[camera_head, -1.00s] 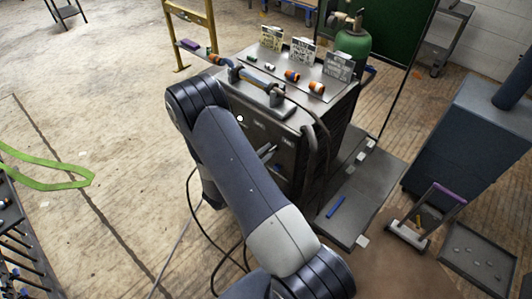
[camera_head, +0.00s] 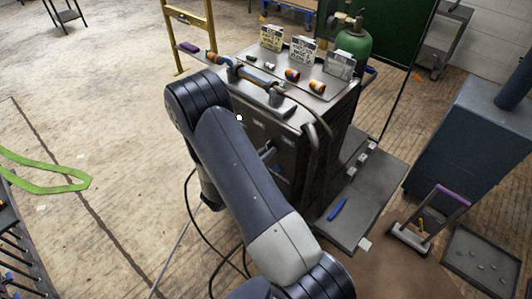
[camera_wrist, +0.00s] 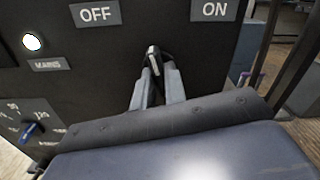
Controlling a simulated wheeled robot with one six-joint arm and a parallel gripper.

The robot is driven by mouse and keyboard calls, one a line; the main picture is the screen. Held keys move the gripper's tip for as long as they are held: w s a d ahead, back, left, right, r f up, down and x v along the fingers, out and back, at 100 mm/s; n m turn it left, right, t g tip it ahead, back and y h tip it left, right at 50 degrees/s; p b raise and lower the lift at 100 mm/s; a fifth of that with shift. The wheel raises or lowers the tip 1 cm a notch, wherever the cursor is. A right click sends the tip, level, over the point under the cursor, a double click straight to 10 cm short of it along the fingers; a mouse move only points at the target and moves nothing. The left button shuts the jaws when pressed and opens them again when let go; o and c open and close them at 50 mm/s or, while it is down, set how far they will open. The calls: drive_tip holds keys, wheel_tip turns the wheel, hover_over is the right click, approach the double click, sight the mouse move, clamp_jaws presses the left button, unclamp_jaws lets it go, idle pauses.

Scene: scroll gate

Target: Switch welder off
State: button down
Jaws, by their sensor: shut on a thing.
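The welder (camera_head: 310,165) is a dark box cabinet in the middle of the head view. In the wrist view its dark front panel (camera_wrist: 110,50) carries an OFF label (camera_wrist: 95,13) on the left and an ON label (camera_wrist: 215,10) on the right. A small metal switch lever (camera_wrist: 153,56) shows below and about midway between the labels. My gripper (camera_wrist: 157,70) is shut on this lever, one finger on each side. A white lamp (camera_wrist: 33,42) above the MAINS label (camera_wrist: 47,65) is lit; it also shows in the head view (camera_head: 239,117). My arm hides much of the panel in the head view.
A blue knob (camera_wrist: 32,131) with a dial sits at the panel's lower left. Cables hang at the cabinet's right edge. A green gas cylinder (camera_head: 354,45) stands behind it, and a blue-grey cabinet (camera_head: 470,140) stands at the right. The floor on the left is mostly clear.

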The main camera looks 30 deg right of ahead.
drive_tip(key=n, duration=0.4)
drive_tip(key=shift+n+p, duration=0.35)
drive_tip(key=shift+n, duration=0.05)
idle(0.4)
drive_tip(key=c, duration=1.5)
unclamp_jaws()
drive_tip(key=shift+o, duration=0.2)
drive_tip(key=b+v, duration=0.2)
drive_tip(key=v, duration=0.9)
drive_tip(key=shift+d, duration=0.2)
